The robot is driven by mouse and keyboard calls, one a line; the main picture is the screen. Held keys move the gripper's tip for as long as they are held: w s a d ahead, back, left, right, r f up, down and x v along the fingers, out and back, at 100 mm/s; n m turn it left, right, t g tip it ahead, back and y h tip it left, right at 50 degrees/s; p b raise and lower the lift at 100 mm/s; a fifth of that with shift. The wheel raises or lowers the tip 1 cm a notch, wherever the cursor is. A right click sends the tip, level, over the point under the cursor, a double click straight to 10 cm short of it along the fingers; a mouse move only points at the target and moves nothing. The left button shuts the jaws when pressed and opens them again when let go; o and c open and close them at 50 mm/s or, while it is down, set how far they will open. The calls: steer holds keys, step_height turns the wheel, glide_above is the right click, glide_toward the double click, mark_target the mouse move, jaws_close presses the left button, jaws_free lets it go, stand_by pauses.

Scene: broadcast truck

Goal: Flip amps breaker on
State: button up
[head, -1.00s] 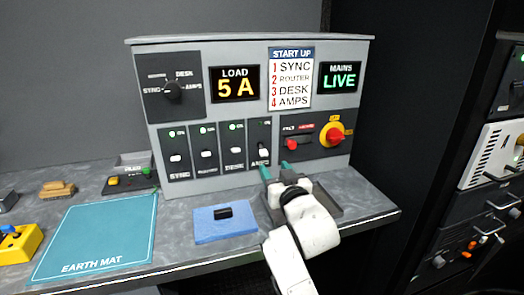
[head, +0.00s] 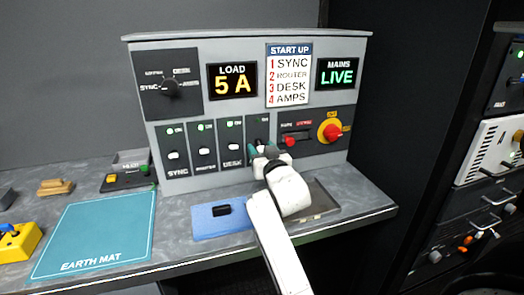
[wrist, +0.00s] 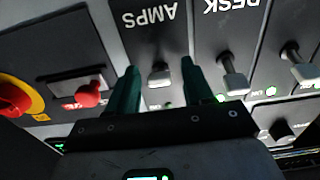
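The amps breaker is the rightmost of the row of breakers on the console. Its pale lever (wrist: 160,76) shows in the wrist view below the upside-down AMPS label (wrist: 150,20). My gripper (wrist: 159,66) has its two green fingers on either side of the lever, with gaps to both, so it is open. In the head view my gripper (head: 264,152) covers most of the amps breaker, and the lever is hidden there. The desk breaker (head: 233,146) beside it has a green lamp.
The red toggle (head: 290,141) and red-yellow rotary switch (head: 330,131) sit right of my gripper. The load display (head: 232,81) reads 5 A and the mains display (head: 337,73) LIVE. A blue pad (head: 210,225) and the earth mat (head: 95,235) lie on the desk.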

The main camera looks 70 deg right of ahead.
jaws_close()
steer(key=shift+r+p, duration=0.2)
steer(key=shift+p, duration=0.45)
steer(key=shift+r+y+p, duration=0.3)
steer(key=shift+y+p, duration=0.2)
steer(key=shift+p, duration=0.7)
steer(key=g+y+p, duration=0.1)
steer(key=p, duration=0.4)
steer(key=shift+a+r, duration=0.1)
steer(key=shift+r, duration=0.3)
steer(key=g+y+p, duration=0.1)
steer(key=p, duration=0.4)
steer(key=r+g+y+p, duration=0.1)
steer(key=p, duration=0.4)
steer(key=shift+g+y, duration=0.4)
steer(key=p, duration=0.2)
steer(key=shift+g+y+p, duration=0.35)
steer(key=shift+g+y, duration=0.05)
steer(key=shift+w+f+y+p, duration=0.15)
steer(key=shift+y+p, duration=0.15)
steer(key=shift+p, duration=0.3)
